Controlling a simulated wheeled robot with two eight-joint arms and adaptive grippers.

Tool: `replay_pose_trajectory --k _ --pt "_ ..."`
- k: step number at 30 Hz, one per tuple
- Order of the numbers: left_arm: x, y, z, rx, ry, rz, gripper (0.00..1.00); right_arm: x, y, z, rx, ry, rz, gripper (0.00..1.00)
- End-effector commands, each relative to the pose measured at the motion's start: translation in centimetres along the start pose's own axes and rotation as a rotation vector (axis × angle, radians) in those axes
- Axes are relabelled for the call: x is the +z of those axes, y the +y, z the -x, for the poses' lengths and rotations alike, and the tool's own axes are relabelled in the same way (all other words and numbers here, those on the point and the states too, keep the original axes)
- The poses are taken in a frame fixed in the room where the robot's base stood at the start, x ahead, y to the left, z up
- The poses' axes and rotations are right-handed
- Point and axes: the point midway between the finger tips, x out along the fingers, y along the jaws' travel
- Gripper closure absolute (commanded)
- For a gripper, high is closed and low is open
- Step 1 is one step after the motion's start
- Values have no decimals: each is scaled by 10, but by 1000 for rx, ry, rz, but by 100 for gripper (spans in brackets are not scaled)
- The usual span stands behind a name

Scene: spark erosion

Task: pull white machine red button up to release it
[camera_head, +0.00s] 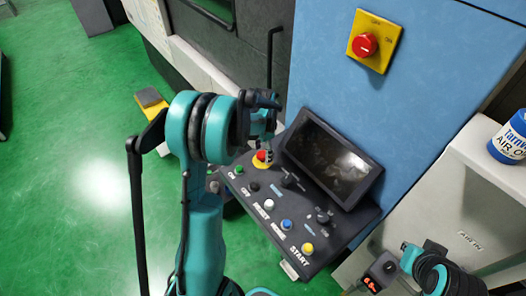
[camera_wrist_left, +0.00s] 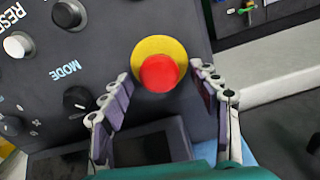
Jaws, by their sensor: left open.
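A red mushroom button on a round yellow base (camera_head: 262,158) sits at the upper left corner of the dark control panel (camera_head: 238,196). In the left wrist view the red button (camera_wrist_left: 158,73) is close and shows between the fingers. My left gripper (camera_wrist_left: 160,78) is open, with one finger to each side of the button. Whether the fingers touch it I cannot tell. In the head view my left gripper (camera_head: 268,138) is just above the button, partly hiding it. Part of my right arm shows at the lower right; its fingers are not visible.
Another red button on a yellow plate (camera_head: 365,45) is on the blue wall (camera_head: 330,75). The panel has a tilted screen (camera_head: 333,157), coloured buttons and knobs close by. A blue and white can (camera_head: 510,138) stands on the pale cabinet (camera_head: 470,190). Green floor lies open at left.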

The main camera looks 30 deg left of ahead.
Motion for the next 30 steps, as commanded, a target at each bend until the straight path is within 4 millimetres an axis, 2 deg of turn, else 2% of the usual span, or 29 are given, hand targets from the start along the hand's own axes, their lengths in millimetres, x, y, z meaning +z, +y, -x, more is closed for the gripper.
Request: replay_pose_trajectory --k 8,15,23,29,30 --pt "0 0 -2 0 0 0 38 0 0 0 0 0 0 100" --pt "0 0 -2 0 0 0 100 0 0 0 0 0 0 100" --pt "0 0 11 -1 0 1 100 1 0 -2 0 0 0 100" --pt "0 -1 12 -2 0 1 100 1 0 -1 0 0 0 100" --pt "0 -1 12 -2 0 1 52 1 0 -1 0 0 0 100"
